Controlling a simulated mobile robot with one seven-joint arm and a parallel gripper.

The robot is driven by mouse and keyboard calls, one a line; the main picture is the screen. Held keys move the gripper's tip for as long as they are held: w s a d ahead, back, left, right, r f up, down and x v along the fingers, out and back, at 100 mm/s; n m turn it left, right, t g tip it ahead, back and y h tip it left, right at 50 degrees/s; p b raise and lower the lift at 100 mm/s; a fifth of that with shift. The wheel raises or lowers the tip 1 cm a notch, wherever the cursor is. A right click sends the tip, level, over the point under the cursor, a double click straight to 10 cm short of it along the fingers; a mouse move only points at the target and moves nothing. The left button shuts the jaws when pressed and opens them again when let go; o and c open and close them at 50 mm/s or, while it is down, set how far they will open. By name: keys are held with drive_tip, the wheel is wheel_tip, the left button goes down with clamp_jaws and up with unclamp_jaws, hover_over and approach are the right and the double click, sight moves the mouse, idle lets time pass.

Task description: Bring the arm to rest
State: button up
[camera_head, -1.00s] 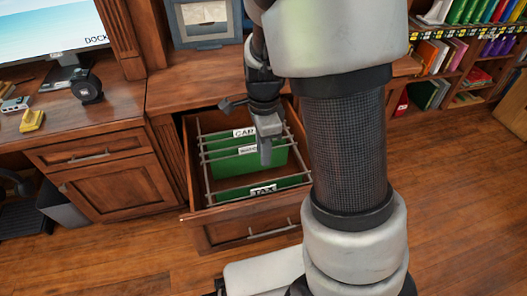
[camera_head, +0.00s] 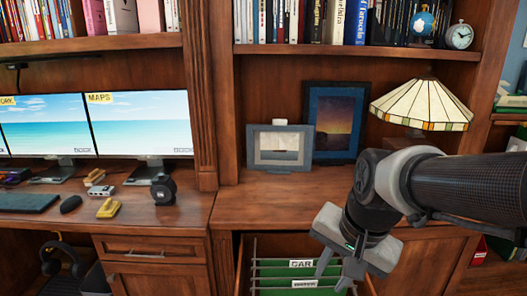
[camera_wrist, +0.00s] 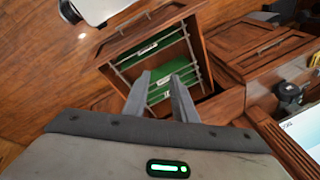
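My gripper (camera_head: 331,279) is raised above the open drawer (camera_head: 240,268) at the lower middle of the head view. Its two fingers stand apart with nothing between them, as the wrist view also shows (camera_wrist: 160,77). Green hanging folders (camera_head: 280,271) with white labels hang on rails in the drawer; one label reads CAR. In the wrist view the open drawer (camera_wrist: 113,49) and its green folders (camera_wrist: 176,66) lie beyond the fingertips. My arm comes in from the right of the head view.
A desktop (camera_head: 270,196) above the drawer holds two picture frames and a stained-glass lamp (camera_head: 422,105). Shelves of books run above.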

drive_tip(key=s+d+r+n+t+h, duration=0.1)
drive_tip(key=s+r+n+t, duration=0.1)
drive_tip(key=s+r+n, duration=0.4)
wheel_tip(320, 180, up, 20)
drive_tip(key=n+p, duration=0.1)
drive_tip(key=p, duration=2)
drive_tip(key=shift+s, duration=0.45)
drive_tip(key=shift+r, duration=0.1)
